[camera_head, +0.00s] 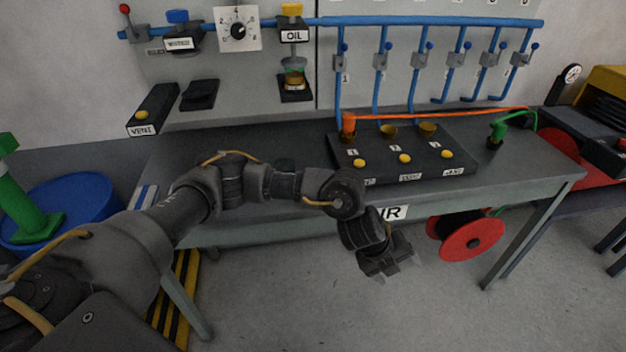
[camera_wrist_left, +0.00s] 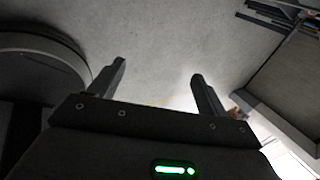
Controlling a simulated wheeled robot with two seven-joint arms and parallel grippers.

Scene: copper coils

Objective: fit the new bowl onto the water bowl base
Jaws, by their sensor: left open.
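The water bowl base (camera_head: 180,42), a dark unit with a blue cap and a white label, is on the wall panel at upper left. No bowl shows under it. I cannot make out a separate new bowl in either view. My left gripper (camera_head: 392,264) hangs low in front of the bench, over the floor, well below and to the right of the base. In the left wrist view its two fingers (camera_wrist_left: 158,78) are apart with nothing between them. My right gripper is in neither view.
A red spool (camera_head: 474,236) is below. A blue drum (camera_head: 75,205) stands left. Floor around the gripper is clear.

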